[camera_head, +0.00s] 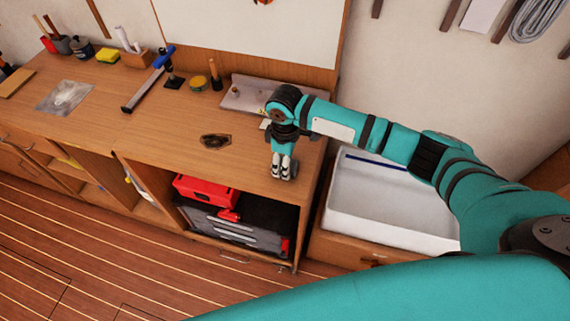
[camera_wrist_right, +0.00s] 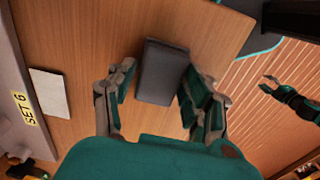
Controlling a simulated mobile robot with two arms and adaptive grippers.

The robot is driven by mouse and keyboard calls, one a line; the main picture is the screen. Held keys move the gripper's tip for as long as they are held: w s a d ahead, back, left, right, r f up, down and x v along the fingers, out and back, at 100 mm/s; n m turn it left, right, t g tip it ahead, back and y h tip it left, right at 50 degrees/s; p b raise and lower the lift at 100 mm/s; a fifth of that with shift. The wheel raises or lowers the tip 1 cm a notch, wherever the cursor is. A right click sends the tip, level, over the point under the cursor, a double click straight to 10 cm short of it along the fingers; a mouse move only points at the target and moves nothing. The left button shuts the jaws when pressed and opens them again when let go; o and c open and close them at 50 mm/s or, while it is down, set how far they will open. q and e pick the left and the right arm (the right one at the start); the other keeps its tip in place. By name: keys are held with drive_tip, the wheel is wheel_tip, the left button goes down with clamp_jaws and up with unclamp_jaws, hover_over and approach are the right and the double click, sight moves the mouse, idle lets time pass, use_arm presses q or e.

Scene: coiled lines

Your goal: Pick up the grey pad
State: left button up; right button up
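The grey pad (camera_wrist_right: 162,72) is a dark, flat rectangular block lying on the wooden bench top. In the head view only a dark sliver of it shows beside my right gripper (camera_head: 283,172), near the bench's right front corner. In the right wrist view my right gripper (camera_wrist_right: 158,95) is open, with its fingers apart on either side of the pad. I see no clear contact, and the fingers are not closed on it. My left gripper (camera_wrist_right: 268,82) shows small at the right of the wrist view, its fingers apart and empty; it is outside the head view.
A grey metal tray (camera_head: 243,103) labelled SET 6 and a pale card (camera_wrist_right: 48,92) lie behind the pad. A dark oval item (camera_head: 215,141) is to the left. A white sink (camera_head: 385,205) is right of the bench. A red toolbox (camera_head: 205,190) sits below.

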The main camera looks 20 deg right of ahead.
drive_tip(key=c, duration=0.8)
drive_tip(key=shift+s, duration=0.1)
drive_tip(key=shift+r+b, duration=0.3)
drive_tip(key=shift+r, duration=0.25)
wheel_tip(320, 180, up, 2)
drive_tip(key=shift+r+b, duration=0.1)
drive_tip(key=shift+b, duration=0.4)
drive_tip(key=s+a+b, duration=0.1)
drive_tip(key=s+a, duration=0.2)
drive_tip(key=a, duration=0.1)
drive_tip(key=s+a+r+b, duration=0.1)
drive_tip(key=s+a, duration=0.2)
drive_tip(key=s, duration=0.1)
drive_tip(key=s+a+b, duration=0.1)
drive_tip(key=s+a, duration=0.3)
drive_tip(key=shift+a+r, duration=0.3)
drive_tip(key=shift+r, duration=0.05)
